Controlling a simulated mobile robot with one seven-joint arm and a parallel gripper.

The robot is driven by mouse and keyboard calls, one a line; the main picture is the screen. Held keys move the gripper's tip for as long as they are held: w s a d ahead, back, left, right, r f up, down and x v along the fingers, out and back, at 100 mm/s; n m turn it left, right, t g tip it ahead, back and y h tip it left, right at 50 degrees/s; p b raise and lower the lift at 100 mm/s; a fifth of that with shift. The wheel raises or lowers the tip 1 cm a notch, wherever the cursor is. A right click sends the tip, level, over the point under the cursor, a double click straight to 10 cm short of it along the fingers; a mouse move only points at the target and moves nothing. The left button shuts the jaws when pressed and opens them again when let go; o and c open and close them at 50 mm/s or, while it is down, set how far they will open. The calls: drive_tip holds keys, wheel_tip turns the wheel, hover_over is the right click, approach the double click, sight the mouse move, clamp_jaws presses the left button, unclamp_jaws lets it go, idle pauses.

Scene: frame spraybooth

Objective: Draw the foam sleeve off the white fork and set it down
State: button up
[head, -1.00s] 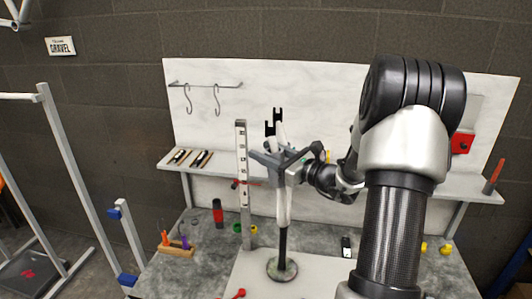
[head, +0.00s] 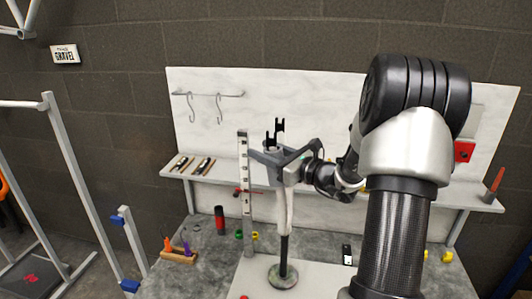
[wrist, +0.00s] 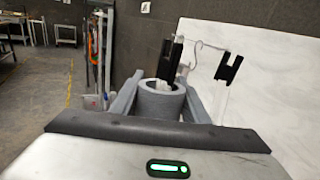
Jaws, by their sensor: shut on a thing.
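The white fork (head: 283,212) stands upright, legs up, on a dark stem with a round base (head: 283,275). Its black tips (head: 278,128) show above my gripper in the head view. In the wrist view, the grey foam sleeve (wrist: 158,106) is a thick ring between my fingers. One black tip (wrist: 169,62) and a bit of white leg rise out of its opening; the other tip (wrist: 229,67) stands outside to the right. The sleeve is still around that one leg, near its top. My gripper (head: 269,160) is shut on the sleeve.
An upright marked post (head: 244,195) stands close left of the fork. A shelf (head: 172,170) and white back panel (head: 320,100) lie behind. A red-and-black cylinder (head: 219,219), a wooden holder (head: 178,257) and several small coloured parts sit on the bench.

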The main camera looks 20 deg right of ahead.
drive_tip(key=shift+w+a+r, duration=0.1)
drive_tip(key=shift+a+r, duration=0.25)
drive_tip(key=shift+a, duration=0.05)
drive_tip(key=shift+r+p, duration=0.45)
drive_tip(key=shift+r, duration=0.2)
drive_tip(key=shift+w+r+p, duration=0.15)
drive_tip(key=shift+r+p, duration=0.6)
drive_tip(key=shift+r, duration=0.4)
drive_tip(key=shift+r, duration=0.15)
drive_tip(key=shift+w+a+r+p, duration=0.15)
drive_tip(key=shift+r+p, duration=1)
drive_tip(key=shift+r, duration=0.7)
drive_tip(key=shift+r, duration=0.1)
drive_tip(key=shift+w+a+r, duration=0.1)
drive_tip(key=shift+w+r, duration=0.05)
drive_tip(key=shift+r, duration=1.75)
